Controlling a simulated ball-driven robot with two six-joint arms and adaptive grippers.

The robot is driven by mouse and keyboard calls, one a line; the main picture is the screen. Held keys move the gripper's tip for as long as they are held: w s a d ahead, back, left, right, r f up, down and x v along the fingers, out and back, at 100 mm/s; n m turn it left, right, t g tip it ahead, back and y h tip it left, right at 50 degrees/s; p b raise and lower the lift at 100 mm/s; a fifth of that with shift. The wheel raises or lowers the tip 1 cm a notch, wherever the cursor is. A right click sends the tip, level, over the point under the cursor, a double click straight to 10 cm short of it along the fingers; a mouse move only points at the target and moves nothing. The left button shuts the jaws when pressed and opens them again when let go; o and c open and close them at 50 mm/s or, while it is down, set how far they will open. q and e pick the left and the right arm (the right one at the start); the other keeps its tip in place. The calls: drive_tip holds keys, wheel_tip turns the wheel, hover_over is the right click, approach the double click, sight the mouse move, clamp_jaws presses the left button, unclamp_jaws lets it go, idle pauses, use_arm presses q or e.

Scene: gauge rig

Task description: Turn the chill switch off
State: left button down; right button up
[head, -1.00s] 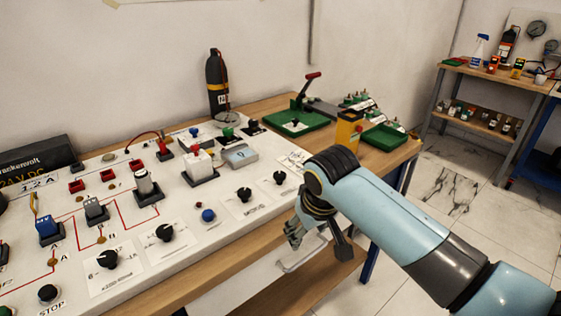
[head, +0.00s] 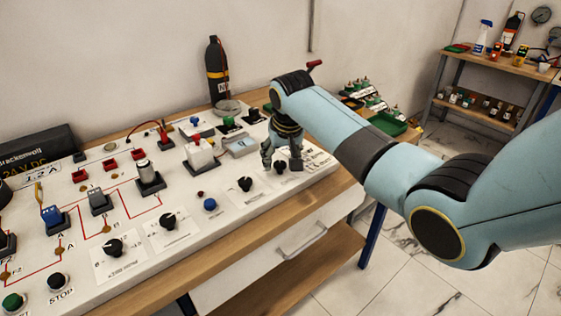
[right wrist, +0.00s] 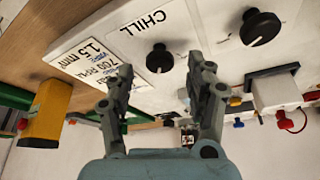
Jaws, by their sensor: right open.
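The chill switch is a round black knob (right wrist: 159,58) with a pale pointer mark, beside the printed word CHILL (right wrist: 143,22) on the white panel. In the head view I see this black knob (head: 280,168) at the right end of the panel's front row. My right gripper (head: 281,162) is over that end of the panel. It is open and empty, and in the right wrist view its two fingers (right wrist: 165,76) stand wide apart with the knob showing between and beyond them. I cannot tell the exact gap to the knob. My left gripper is out of view.
A second black knob (right wrist: 260,27) is beside the chill switch. A yellow box (right wrist: 46,112) stands near the panel's end. A drawer handle (head: 303,240) sticks out below the tabletop.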

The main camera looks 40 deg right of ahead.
drive_tip(key=shift+x, duration=1.05)
drive_tip(key=shift+c, duration=0.2)
clamp_jaws()
